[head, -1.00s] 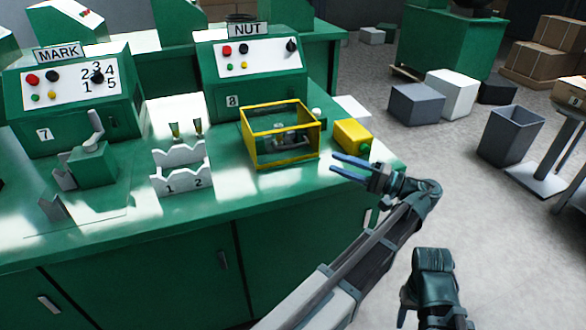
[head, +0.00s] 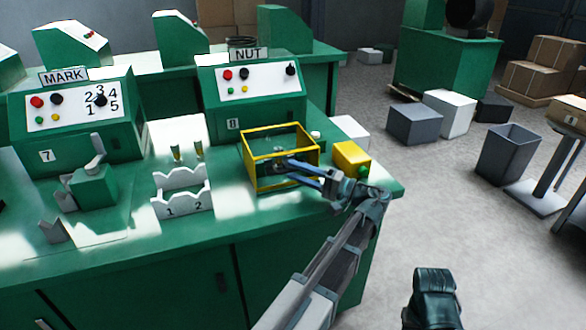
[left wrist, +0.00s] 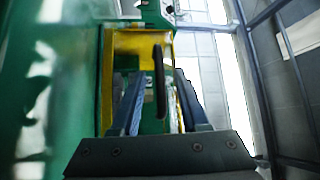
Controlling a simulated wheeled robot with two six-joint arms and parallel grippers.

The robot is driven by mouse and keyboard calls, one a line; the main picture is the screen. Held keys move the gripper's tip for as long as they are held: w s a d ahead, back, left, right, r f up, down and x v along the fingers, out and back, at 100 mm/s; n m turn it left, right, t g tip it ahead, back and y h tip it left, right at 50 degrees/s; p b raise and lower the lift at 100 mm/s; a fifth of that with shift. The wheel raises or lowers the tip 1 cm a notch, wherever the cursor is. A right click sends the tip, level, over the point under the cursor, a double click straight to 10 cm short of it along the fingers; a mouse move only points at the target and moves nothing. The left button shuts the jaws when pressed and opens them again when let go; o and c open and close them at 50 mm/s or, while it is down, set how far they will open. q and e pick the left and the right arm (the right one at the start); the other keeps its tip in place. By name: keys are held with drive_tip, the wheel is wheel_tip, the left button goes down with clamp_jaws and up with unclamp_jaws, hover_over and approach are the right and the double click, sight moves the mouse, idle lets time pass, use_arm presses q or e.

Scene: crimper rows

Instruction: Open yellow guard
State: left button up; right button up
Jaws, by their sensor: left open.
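The yellow guard (head: 280,189), a box-shaped frame with clear sides, stands on the green bench in front of the NUT panel. It looks closed. My left gripper (head: 297,171) is at the guard's front right side. In the left wrist view, a dark upright handle (left wrist: 158,80) stands in front of the yellow frame (left wrist: 140,42). The open blue fingers of my left gripper (left wrist: 160,100) lie on either side of this handle, with gaps showing. The part inside the guard is mostly hidden. My right gripper is not clearly seen.
A yellow box with a green button (head: 350,158) sits just right of the guard, close to my left wrist. A white numbered rack (head: 181,196) stands to the left. The NUT panel (head: 248,85) rises behind. Bench front between rack and guard is clear.

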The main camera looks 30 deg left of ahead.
use_arm(q)
drive_tip(key=shift+a+r, duration=0.1)
drive_tip(key=shift+a, duration=0.65)
drive_tip(key=shift+s, duration=0.1)
clamp_jaws()
idle(0.9)
